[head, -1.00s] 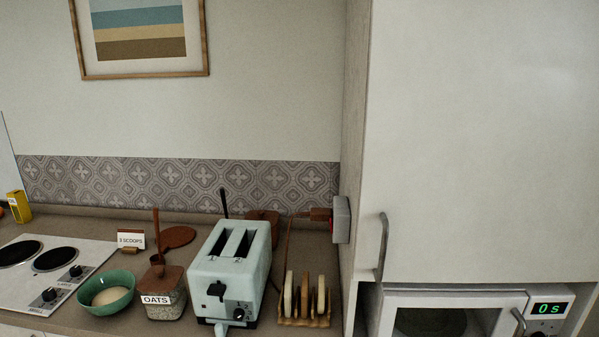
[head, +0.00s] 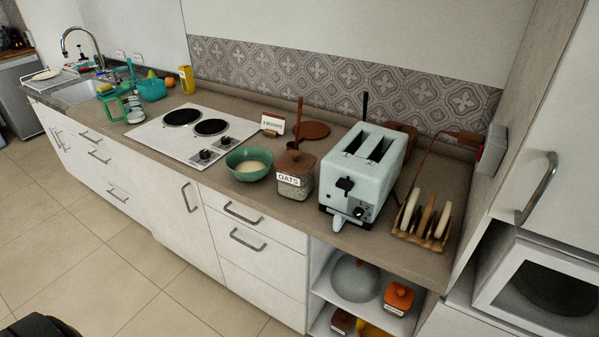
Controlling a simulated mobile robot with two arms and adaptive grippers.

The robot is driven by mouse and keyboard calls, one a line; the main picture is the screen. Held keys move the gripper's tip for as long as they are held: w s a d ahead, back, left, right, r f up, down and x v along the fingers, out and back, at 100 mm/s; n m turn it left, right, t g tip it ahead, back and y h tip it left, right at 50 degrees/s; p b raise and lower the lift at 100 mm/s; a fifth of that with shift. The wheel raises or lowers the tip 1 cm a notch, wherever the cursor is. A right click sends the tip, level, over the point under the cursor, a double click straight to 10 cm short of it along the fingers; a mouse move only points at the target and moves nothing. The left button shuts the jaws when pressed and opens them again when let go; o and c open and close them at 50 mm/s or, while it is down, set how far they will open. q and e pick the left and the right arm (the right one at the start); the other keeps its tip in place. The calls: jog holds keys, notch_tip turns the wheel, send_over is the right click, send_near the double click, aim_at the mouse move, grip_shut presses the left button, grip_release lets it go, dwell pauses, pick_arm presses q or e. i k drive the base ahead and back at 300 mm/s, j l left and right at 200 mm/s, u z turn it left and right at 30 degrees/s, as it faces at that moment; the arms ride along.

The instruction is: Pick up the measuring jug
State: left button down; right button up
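I cannot pick out a measuring jug with certainty. A green-framed item (head: 112,106) stands on the counter by the sink, beside a small clear or striped vessel (head: 134,108); both are too small to identify. Neither gripper can be made out. A dark rounded shape shows at the bottom left edge, and I cannot tell what part it is.
The long counter (head: 310,222) holds a hob (head: 190,135), a green bowl (head: 250,163), an oats jar (head: 294,177), a toaster (head: 365,170) and a toast rack (head: 424,222). An open shelf (head: 325,287) below holds a grey dome and containers. Floor (head: 60,230) is clear in front.

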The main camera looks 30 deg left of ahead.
aim_at(130, 104)
jog(key=u, duration=1.9)
jog(key=i+j, duration=0.2)
jog(key=i, duration=0.3)
jog(key=i+j+z, duration=0.1)
jog(key=i, duration=0.4)
